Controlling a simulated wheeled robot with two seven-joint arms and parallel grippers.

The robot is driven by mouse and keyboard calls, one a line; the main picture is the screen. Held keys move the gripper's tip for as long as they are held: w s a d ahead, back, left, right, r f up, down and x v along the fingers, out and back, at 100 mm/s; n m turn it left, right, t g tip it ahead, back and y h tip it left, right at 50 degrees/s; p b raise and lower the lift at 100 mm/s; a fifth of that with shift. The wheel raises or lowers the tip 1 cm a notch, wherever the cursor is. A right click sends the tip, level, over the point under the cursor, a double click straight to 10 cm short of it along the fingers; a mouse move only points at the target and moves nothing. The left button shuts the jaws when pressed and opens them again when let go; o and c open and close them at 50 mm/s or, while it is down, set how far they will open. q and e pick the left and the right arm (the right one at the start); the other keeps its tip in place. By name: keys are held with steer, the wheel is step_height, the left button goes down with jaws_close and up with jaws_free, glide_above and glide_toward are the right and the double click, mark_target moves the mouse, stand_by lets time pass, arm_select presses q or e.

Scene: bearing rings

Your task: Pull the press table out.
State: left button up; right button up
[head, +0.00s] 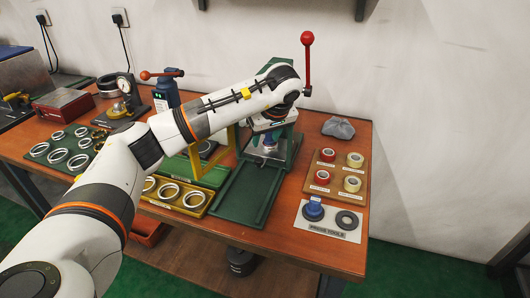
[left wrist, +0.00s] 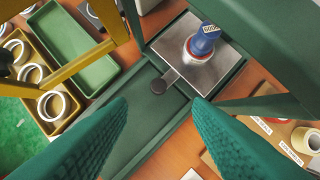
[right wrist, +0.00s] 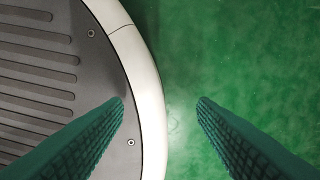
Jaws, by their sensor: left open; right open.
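The press table is a flat metal plate (left wrist: 192,72) with a black knob (left wrist: 158,87) on a short stem at its front. It sits inside the green press frame, at the back of a green slide tray (head: 243,196) whose front part is empty. A blue-topped part (left wrist: 204,42) stands on the plate. My left gripper (left wrist: 160,100) is open, with the knob showing between its fingertips in the left wrist view; I see no contact. In the head view my left arm hides part of the press. My right gripper (right wrist: 160,100) is open and empty above the green floor.
A red-ball lever (head: 307,40) rises at the press. A yellow frame (left wrist: 75,75) and green bin (left wrist: 75,45) stand left of the slide. A tape-roll board (head: 337,174) and a press tools card (head: 327,222) lie to the right. Ring trays (head: 180,196) lie left.

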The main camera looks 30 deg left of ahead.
arm_select(q)
glide_above(259, 159)
steer(key=s+d, duration=0.2)
step_height(259, 159, down, 5)
steer(key=x, duration=0.4)
steer(key=shift+w+d, duration=0.2)
steer(key=shift+x, duration=0.85)
arm_select(e)
steer(key=shift+s, duration=0.85)
arm_select(q)
steer(key=shift+c, duration=0.3)
jaws_close()
arm_select(e)
steer(key=shift+s, duration=0.25)
